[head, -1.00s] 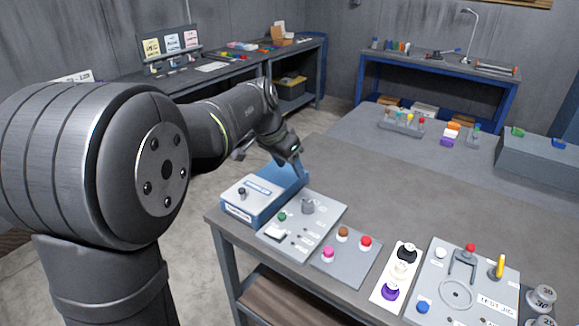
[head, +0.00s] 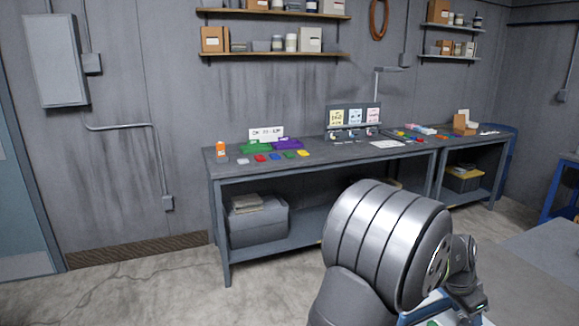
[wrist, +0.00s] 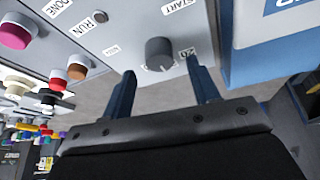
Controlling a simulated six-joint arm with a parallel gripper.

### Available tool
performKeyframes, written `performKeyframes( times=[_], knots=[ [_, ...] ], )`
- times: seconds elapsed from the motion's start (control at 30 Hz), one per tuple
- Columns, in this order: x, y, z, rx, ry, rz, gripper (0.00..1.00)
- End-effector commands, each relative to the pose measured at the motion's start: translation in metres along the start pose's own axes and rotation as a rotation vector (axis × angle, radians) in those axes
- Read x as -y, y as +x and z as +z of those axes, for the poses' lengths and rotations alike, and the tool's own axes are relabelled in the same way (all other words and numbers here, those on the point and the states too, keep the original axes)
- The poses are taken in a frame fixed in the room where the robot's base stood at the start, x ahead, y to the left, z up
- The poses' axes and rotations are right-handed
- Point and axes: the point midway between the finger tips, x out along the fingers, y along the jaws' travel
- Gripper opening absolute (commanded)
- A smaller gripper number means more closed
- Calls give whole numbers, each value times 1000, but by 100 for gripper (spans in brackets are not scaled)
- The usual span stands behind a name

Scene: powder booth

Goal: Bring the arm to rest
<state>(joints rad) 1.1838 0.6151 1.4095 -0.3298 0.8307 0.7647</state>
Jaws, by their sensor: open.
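The wrist view shows my gripper (wrist: 160,66) open, with its two dark blue fingers apart and nothing between them that it grips. A light panel with a grey knob (wrist: 159,54) lies beyond the fingers. The knob appears between the fingertips, and I cannot tell how far off it is. In the head view, my arm fills the lower right, and the gripper's fingers cannot be made out there.
A blue-and-white box (wrist: 270,40) is close to the right finger in the wrist view. A pink button (wrist: 14,36) and a brown button (wrist: 79,66) are at the left. In the head view, a long workbench (head: 330,160) runs along the wall, with open floor before it.

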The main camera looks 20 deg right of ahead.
Motion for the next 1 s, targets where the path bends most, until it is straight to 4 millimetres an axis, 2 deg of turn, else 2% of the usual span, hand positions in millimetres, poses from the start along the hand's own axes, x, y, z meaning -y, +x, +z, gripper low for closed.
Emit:
performKeyframes(
  times=[0.1,0.23,0.63,0.83,1.0],
  knots=[
    [0,17,0,1,0,1,55],
    [0,27,0,0,0,1,55],
    [0,30,0,-1,-2,-1,55],
    [0,20,-1,-2,0,0,55],
    [1,-8,-1,-4,0,-3,55]
  ],
)
